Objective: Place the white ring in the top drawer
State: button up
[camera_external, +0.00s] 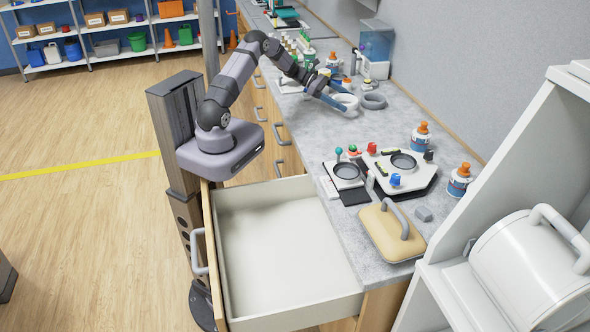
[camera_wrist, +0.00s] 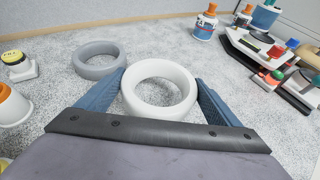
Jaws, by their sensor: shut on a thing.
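The white ring (camera_external: 345,104) is at the back of the grey counter in the outside view. In the wrist view the white ring (camera_wrist: 160,70) sits between the two blue fingers of my gripper (camera_wrist: 163,92), which is shut on its outer sides. I cannot tell whether the ring is still touching the counter. My gripper (camera_external: 340,99) also shows in the outside view, reaching over the counter. The top drawer (camera_external: 219,262) is pulled open at the front, and its pale inside looks empty.
A grey ring (camera_external: 373,101) lies just beside the white ring. Bottles (camera_external: 420,136), a device with coloured knobs (camera_external: 412,178) and a tan block with a handle (camera_external: 385,240) stand along the counter. A white shelf unit with a drum (camera_external: 520,265) is at the right.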

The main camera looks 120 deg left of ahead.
aim_at(342, 114)
jog(key=shift+f+b, duration=1.3)
jog(key=shift+f, duration=0.5)
jog(key=shift+f, duration=0.15)
jog(key=o, duration=1.1)
jog(key=shift+s+r, duration=0.15)
jog(key=shift+r, duration=0.1)
jog(key=p+v, duration=0.4)
jog(key=v, duration=0.6)
jog(key=shift+s, duration=0.1)
jog(key=shift+v, duration=0.75)
